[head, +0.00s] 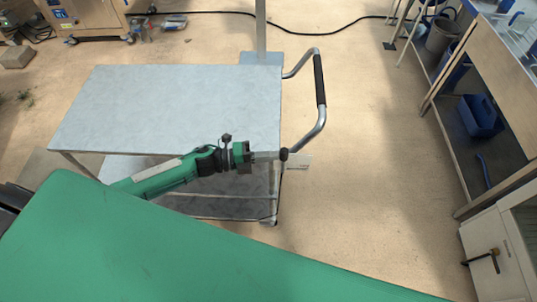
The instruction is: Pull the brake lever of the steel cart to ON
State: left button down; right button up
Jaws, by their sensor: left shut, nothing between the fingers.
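The steel cart (170,100) stands left of centre, with a grey top, a lower shelf and a bent push handle (320,85) with a black grip on its right side. The brake lever (284,155) shows as a dark knob on a thin stem at the cart's near right corner. My left gripper (267,155) is shut and empty, with its tips just left of the knob. I cannot tell whether they touch it. The lever's lower part is hard to make out. My right gripper is not in view.
A small pale plate (298,162) shows just right of the knob. A workbench (480,80) with a blue bin (480,117) on its lower shelf stands at the right. The floor between cart and bench is clear. A black cable (340,30) lies behind the cart.

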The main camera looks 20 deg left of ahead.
aim_at(282, 155)
pick_arm(q)
jog(key=shift+g+y, duration=0.3)
jog(key=shift+y, duration=0.4)
jog(key=d+p, duration=0.1)
jog(key=d+r+p, duration=0.1)
jog(key=p, duration=0.1)
jog(key=w+d+p, duration=0.1)
jog(key=d, duration=0.1)
jog(key=shift+r, duration=0.15)
jog(key=shift+w+d+g+y+p, duration=0.3)
jog(key=shift+d+y+p, duration=0.2)
jog(key=shift+p, duration=0.15)
jog(key=shift+w+d+f+p, duration=0.1)
jog(key=shift+d+f+p, duration=0.15)
jog(key=shift+d, duration=0.3)
jog(key=x, duration=0.3)
jog(key=shift+d+f, duration=0.25)
jog(key=shift+f, duration=0.05)
jog(key=shift+w+d+f+b, duration=0.1)
jog(key=shift+d+f+b, duration=0.3)
jog(key=shift+d+f, duration=0.25)
jog(key=shift+w+d+f+b, duration=0.15)
jog(key=shift+d+f+b, duration=0.3)
jog(key=shift+d, duration=0.3)
jog(key=shift+f, duration=0.1)
